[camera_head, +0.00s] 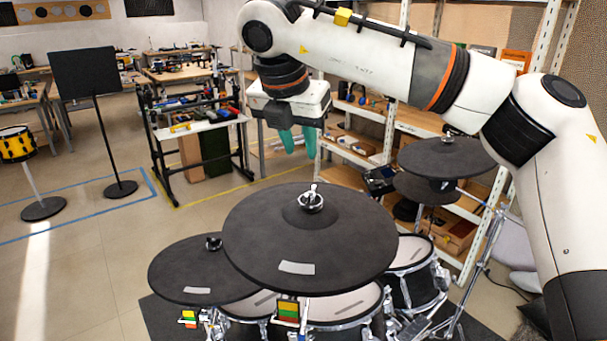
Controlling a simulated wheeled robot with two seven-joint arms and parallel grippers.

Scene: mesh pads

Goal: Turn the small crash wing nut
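A large black mesh cymbal pad (265,245) lies in the middle, with a silvery wing nut (311,200) upright at its centre. A smaller black cymbal pad (175,268) is at the lower left, partly under the large one, with a small dark nut (213,243) on top. Another cymbal pad (470,160) is at the right, with a small nut (447,137) on it. I cannot tell which is the small crash. My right gripper (298,148), with green fingers, points down beyond the large pad, open and apart from every nut. My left gripper is not in view.
Drums (410,252) and chrome stands fill the space below the pads. A lower dark pad (425,190) sits under the right cymbal. A white shelf rack stands behind at the right. A tool table (195,125) and a black music stand (88,72) are farther back left.

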